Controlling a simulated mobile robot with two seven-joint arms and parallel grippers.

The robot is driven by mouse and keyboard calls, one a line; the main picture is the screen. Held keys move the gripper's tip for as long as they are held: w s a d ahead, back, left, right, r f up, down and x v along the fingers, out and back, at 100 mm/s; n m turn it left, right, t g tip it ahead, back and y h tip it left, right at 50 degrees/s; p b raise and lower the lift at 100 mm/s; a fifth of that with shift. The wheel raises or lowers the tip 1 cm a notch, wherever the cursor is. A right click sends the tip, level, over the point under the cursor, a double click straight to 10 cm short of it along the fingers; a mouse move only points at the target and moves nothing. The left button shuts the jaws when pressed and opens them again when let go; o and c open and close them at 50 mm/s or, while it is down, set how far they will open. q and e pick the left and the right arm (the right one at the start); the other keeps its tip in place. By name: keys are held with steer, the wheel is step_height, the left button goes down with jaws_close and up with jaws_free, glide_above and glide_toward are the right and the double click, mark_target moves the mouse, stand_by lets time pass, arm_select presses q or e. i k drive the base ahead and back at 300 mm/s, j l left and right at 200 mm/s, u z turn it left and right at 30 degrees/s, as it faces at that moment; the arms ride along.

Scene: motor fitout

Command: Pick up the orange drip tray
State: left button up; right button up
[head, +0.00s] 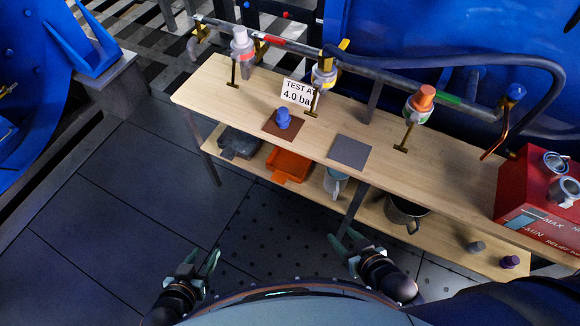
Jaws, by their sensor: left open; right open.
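The orange drip tray (289,163) sits on the lower shelf of the wooden bench, left of the middle. Its back part is hidden under the bench top, and a tab points toward me at its front. My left gripper (208,262) is open and empty, low over the floor, in front and to the left of the tray. My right gripper (345,243) is open and empty, in front and to the right of it. Neither gripper touches the tray or the bench.
A dark grey tray (238,146) is left of the orange one. A pale blue-grey jug (335,183) and a dark pot (404,212) stand to its right. The bench top (221,84) overhangs the shelf. A bench leg (352,212) stands right of the jug. The floor (110,200) in front is clear.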

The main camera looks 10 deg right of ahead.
mark_target(285, 164)
steer(key=i+j+z, duration=0.25)
steer(key=i+j, duration=0.15)
steer(key=j, duration=0.2)
steer(key=i+j+z, duration=0.25)
steer(key=j, duration=0.4)
steer(key=i+j+z, duration=0.1)
steer(key=i+j, duration=0.15)
steer(key=i+j+z, duration=0.1)
steer(key=j, duration=0.35)
